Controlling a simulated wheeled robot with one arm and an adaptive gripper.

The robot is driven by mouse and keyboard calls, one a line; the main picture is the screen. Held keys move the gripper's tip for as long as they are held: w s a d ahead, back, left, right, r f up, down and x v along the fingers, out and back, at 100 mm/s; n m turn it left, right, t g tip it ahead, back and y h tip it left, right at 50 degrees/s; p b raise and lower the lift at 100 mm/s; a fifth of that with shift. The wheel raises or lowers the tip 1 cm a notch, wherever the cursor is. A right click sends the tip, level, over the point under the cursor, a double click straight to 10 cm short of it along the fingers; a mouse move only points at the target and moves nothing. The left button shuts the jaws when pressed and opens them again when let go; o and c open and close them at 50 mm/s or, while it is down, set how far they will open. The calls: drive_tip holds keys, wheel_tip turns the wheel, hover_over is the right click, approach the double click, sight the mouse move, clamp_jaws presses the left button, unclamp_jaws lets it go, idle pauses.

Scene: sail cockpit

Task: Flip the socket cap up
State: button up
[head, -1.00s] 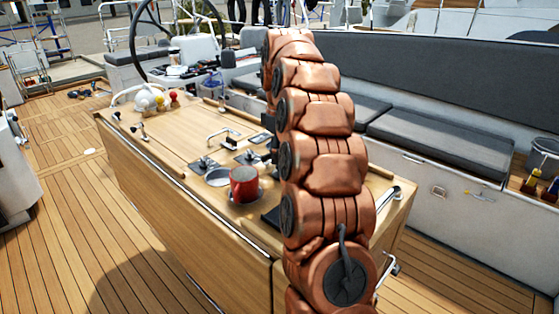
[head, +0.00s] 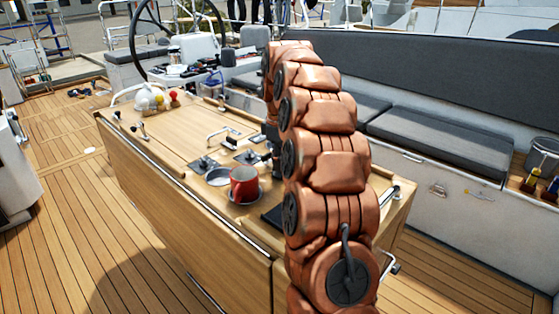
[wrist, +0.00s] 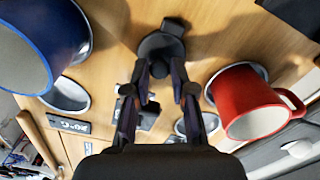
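The black socket fitting (wrist: 160,46) sits on the wooden table top in the wrist view, with a dark tab-like part at its upper right. I cannot tell whether its cap is closed. My gripper (wrist: 162,82) is open, with its two dark fingers pointing at the fitting. The near edge of the fitting shows around the gap between the fingertips; contact cannot be told. In the head view my gripper (head: 272,150) is a small dark shape over the table, partly behind my copper arm. The socket is not clearly visible there.
A red mug (head: 244,184) stands close by in a holder; it also shows in the wrist view (wrist: 247,103). A blue mug (wrist: 38,45) is at the upper left there. An empty round holder (head: 219,177) and a metal handle (head: 218,136) are on the table (head: 165,128).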

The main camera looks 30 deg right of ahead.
clamp_jaws()
drive_tip(key=shift+s+b, duration=0.1)
drive_tip(key=shift+b, duration=0.3)
drive_tip(key=t+b, duration=0.1)
drive_tip(key=b, duration=0.1)
drive_tip(key=s+t+b, duration=0.1)
drive_tip(key=t+b, duration=0.1)
drive_tip(key=s+r+t+y+b, duration=0.1)
drive_tip(key=t+b, duration=0.1)
drive_tip(key=b, duration=0.1)
drive_tip(key=shift+s+d, duration=0.15)
drive_tip(key=shift+d, duration=0.15)
drive_tip(key=t+b, duration=0.1)
drive_tip(key=b, duration=0.2)
drive_tip(key=s+t+b, duration=0.1)
drive_tip(key=t+b, duration=0.1)
drive_tip(key=s+t+y+b, duration=0.1)
drive_tip(key=t+b, duration=0.1)
drive_tip(key=b, duration=0.1)
drive_tip(key=shift+s+d+f+b, duration=0.15)
drive_tip(key=shift+d+b, duration=0.1)
drive_tip(key=shift+b, duration=0.05)
drive_tip(key=s+t+b, duration=0.1)
drive_tip(key=b, duration=0.2)
drive_tip(key=shift+d+t+y, duration=0.1)
drive_tip(key=shift+t+y, duration=0.2)
drive_tip(key=shift+r+b, duration=0.2)
drive_tip(key=shift+b, duration=0.2)
